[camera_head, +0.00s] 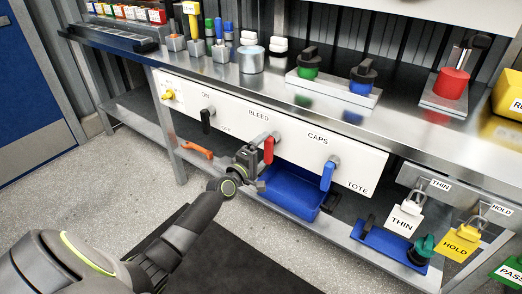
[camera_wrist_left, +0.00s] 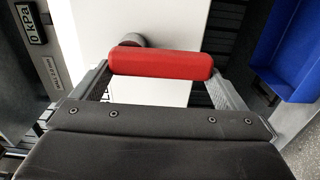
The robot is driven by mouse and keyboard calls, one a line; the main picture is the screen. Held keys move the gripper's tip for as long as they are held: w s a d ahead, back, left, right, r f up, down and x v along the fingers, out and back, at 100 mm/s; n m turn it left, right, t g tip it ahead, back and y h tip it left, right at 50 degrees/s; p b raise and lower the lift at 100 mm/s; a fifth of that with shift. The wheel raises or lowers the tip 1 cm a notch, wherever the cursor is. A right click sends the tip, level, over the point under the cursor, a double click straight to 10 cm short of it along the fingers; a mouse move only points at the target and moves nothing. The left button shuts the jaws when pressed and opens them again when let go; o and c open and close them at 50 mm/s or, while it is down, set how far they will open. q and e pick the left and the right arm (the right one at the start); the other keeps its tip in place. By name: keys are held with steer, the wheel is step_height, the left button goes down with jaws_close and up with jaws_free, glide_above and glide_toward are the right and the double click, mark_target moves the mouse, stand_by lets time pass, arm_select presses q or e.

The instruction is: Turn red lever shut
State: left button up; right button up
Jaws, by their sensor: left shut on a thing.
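The red lever (camera_head: 269,150) sits on the white front panel below the word BLEED, and its handle hangs down from its pivot. My left gripper (camera_head: 257,163) is at the lever from the left and front. In the left wrist view the red lever (camera_wrist_left: 160,63) lies across the picture between the two fingers of my left gripper (camera_wrist_left: 160,80), which is shut on it. The grey pivot of the lever (camera_wrist_left: 131,40) shows just behind the handle. My right gripper does not show in either view.
A blue tote (camera_head: 290,190) stands below the panel. The steel bench top (camera_head: 220,75) holds several items. Tags (camera_head: 403,222) hang at the right.

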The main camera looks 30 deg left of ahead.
arm_select(q)
steer(key=shift+f+n, duration=0.15)
steer(key=shift+n, duration=0.15)
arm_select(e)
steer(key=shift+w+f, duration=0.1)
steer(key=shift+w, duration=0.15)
arm_select(q)
steer(key=o, duration=1)
steer(key=shift+o, duration=0.2)
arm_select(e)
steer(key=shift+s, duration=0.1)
arm_select(q)
steer(key=shift+s, duration=0.1)
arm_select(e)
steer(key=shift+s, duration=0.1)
arm_select(q)
steer(key=s+a+p, duration=0.1)
steer(key=s, duration=1.6)
steer(key=shift+s+a, duration=0.15)
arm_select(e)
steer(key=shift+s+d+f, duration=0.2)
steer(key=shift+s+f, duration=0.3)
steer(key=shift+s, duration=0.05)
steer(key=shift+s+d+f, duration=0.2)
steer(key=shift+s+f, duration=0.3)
